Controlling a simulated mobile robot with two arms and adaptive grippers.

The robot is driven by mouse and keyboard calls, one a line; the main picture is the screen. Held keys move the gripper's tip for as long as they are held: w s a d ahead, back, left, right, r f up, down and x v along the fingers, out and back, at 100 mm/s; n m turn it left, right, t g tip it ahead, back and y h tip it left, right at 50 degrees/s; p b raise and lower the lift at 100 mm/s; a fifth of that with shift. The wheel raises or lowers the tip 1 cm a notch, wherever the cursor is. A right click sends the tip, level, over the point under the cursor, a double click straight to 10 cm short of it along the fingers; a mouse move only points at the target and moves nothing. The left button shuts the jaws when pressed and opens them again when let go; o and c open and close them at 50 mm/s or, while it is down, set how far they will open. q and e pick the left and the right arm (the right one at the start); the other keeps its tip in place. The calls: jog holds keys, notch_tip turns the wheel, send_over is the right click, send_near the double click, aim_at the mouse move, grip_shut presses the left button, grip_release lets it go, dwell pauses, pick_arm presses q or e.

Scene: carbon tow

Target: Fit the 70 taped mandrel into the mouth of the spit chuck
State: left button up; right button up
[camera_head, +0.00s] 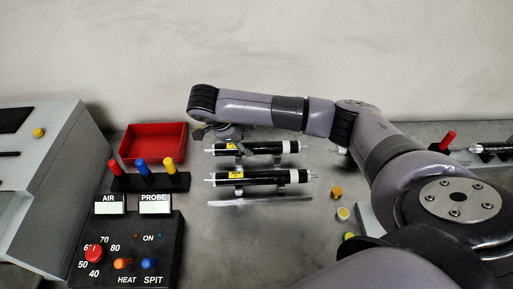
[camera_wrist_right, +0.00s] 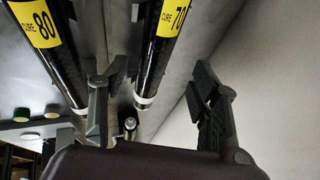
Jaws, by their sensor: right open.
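The 70 taped mandrel (camera_wrist_right: 165,50), dark with a yellow label, shows in the right wrist view. In the head view it appears to be the rear black mandrel (camera_head: 265,148), lying across small supports. The 80 mandrel (camera_wrist_right: 55,50) lies parallel to it; it is the front one (camera_head: 255,178) in the head view. My right gripper (camera_wrist_right: 160,103) is open, one finger between the two mandrels and the other on the wall side of the 70 one. In the head view it is partly hidden near the rear mandrel's left end. I cannot identify the spit chuck for certain. My left gripper is not in view.
A red tray (camera_head: 155,130), a block with three coloured pegs (camera_head: 150,183) and a control box (camera_head: 125,250) stand left of the mandrels. A grey machine (camera_head: 35,175) fills the far left. Small coloured caps (camera_head: 336,192) lie right. My arm hides part of the right side.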

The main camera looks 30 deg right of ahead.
aim_at(254, 146)
jog(key=p+x, duration=0.1)
jog(key=x, duration=0.1)
jog(key=s+x, duration=0.1)
jog(key=x, duration=0.1)
jog(key=shift+d+f+p, duration=0.15)
jog(key=shift+f+p, duration=0.05)
jog(key=shift+p, duration=0.15)
jog(key=shift+w+d+f, duration=0.1)
jog(key=shift+f, duration=0.2)
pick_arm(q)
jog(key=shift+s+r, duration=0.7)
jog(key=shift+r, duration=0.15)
pick_arm(e)
jog(key=shift+c, duration=0.3)
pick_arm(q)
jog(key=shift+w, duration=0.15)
pick_arm(e)
jog(key=shift+r, duration=0.1)
grip_shut()
